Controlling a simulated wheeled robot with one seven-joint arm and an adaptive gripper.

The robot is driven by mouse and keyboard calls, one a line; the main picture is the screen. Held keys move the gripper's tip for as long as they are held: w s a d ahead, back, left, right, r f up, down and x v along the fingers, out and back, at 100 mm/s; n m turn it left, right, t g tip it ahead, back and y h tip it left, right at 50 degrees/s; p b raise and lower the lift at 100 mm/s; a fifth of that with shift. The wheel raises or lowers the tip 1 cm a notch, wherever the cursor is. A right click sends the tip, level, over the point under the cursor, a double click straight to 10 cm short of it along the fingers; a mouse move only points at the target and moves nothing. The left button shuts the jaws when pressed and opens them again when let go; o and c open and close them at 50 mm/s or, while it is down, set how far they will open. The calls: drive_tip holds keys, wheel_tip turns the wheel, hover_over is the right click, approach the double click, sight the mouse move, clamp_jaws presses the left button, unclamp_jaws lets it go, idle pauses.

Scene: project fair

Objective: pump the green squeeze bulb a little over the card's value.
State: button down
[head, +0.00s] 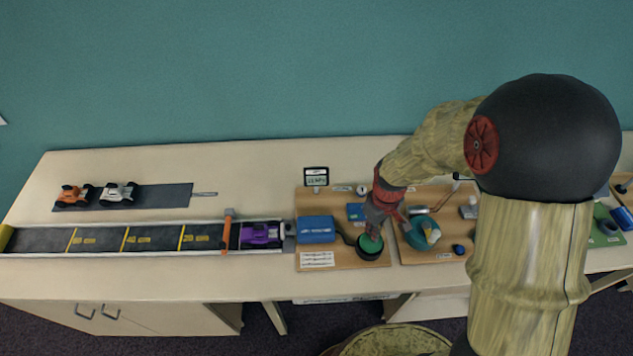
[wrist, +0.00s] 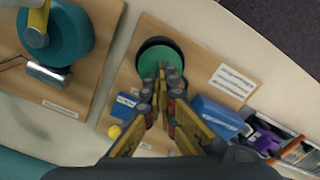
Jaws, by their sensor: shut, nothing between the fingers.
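The green squeeze bulb (head: 369,246) sits in a black round base on a wooden board, right of a blue box. In the wrist view the green bulb (wrist: 157,53) shows just beyond my fingertips. My gripper (head: 373,231) points down over the bulb with its fingers shut and empty; the shut fingertips also show in the wrist view (wrist: 162,70). I cannot tell whether they touch the bulb. A small black-framed display or card (head: 316,176) stands at the board's back edge; its text is too small to read surely. My fingers hide part of the bulb.
The blue box (head: 316,230) and a white printed label (head: 317,259) are on the same board (head: 340,262). A second board with a teal wheel (head: 421,232) stands close on the right. A track with a purple car (head: 261,234) lies to the left.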

drive_tip(key=shift+f+b, duration=0.55)
drive_tip(key=shift+f, duration=0.5)
drive_tip(key=shift+r, duration=0.1)
drive_tip(key=shift+r+p, duration=1.4)
drive_tip(key=shift+r, duration=0.35)
wheel_tip(320, 180, up, 6)
drive_tip(key=p, duration=0.4)
